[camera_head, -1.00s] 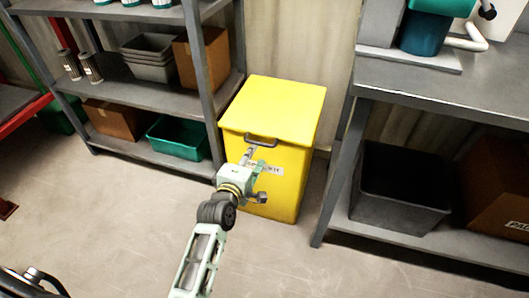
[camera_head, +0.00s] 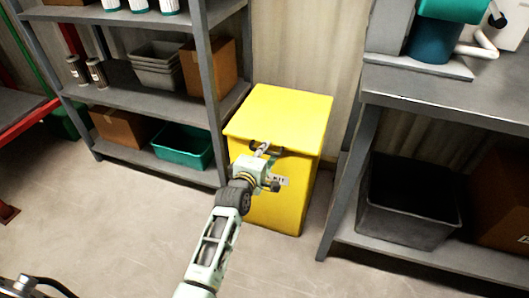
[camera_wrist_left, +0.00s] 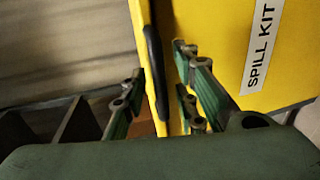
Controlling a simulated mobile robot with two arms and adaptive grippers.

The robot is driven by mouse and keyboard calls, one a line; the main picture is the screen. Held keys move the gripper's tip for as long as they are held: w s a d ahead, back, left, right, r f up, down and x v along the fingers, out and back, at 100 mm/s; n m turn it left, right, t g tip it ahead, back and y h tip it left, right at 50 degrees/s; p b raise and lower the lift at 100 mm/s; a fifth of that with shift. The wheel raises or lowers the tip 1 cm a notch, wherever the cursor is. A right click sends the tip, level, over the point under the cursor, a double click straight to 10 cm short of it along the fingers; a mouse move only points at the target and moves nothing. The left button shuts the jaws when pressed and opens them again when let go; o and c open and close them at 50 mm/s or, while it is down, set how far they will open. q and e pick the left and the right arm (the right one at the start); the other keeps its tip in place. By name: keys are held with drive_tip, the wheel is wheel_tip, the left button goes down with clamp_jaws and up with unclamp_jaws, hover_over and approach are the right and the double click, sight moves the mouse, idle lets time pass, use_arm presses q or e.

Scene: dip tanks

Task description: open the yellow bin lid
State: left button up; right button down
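The yellow bin (camera_head: 262,205) stands on the floor between the shelf rack and the workbench, with a "SPILL KIT" label on its front. Its flat yellow lid (camera_head: 285,112) lies shut on top. A dark handle (camera_head: 276,151) sits at the lid's front edge; it also shows in the left wrist view (camera_wrist_left: 154,65). My left gripper (camera_head: 263,149) is at the handle. In the left wrist view its green fingers (camera_wrist_left: 157,92) are apart, with the handle and a yellow edge between them. I cannot tell whether they touch it. My right gripper is not in view.
A grey shelf rack (camera_head: 140,93) with a teal tray (camera_head: 183,146) and boxes stands left of the bin. A grey workbench (camera_head: 440,95) with a dark crate (camera_head: 405,225) beneath stands to the right. The floor in front is clear.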

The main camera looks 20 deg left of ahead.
use_arm(q)
clamp_jaws()
idle(0.5)
